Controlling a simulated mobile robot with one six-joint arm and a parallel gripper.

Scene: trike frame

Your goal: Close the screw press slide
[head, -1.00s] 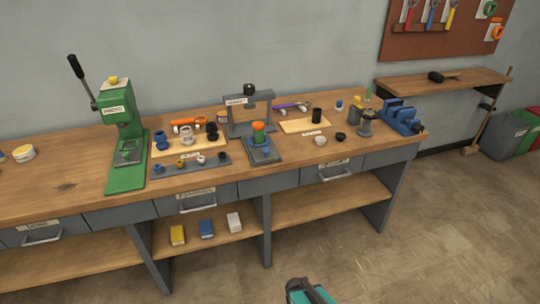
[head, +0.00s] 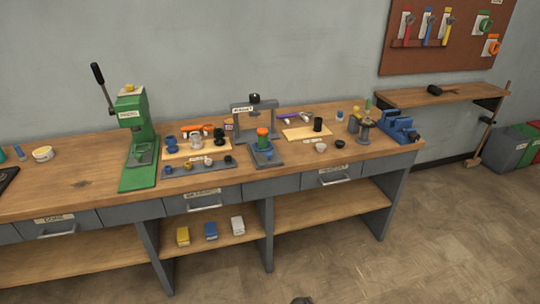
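The screw press (head: 242,118) is a grey portal frame with a black knob on top, standing toward the back of the workbench. Its slide (head: 266,160) is a grey tray that sticks out in front of the frame toward the bench edge. My gripper is not clearly in view; only a small dark tip, probably part of my arm, shows at the bottom edge.
A green lever press (head: 138,150) stands to the left. Trays of small rings and bushings (head: 198,171) lie between the presses. A pale board with a black cylinder (head: 318,125) and a blue vise (head: 398,128) are to the right. Drawers and open shelves are below.

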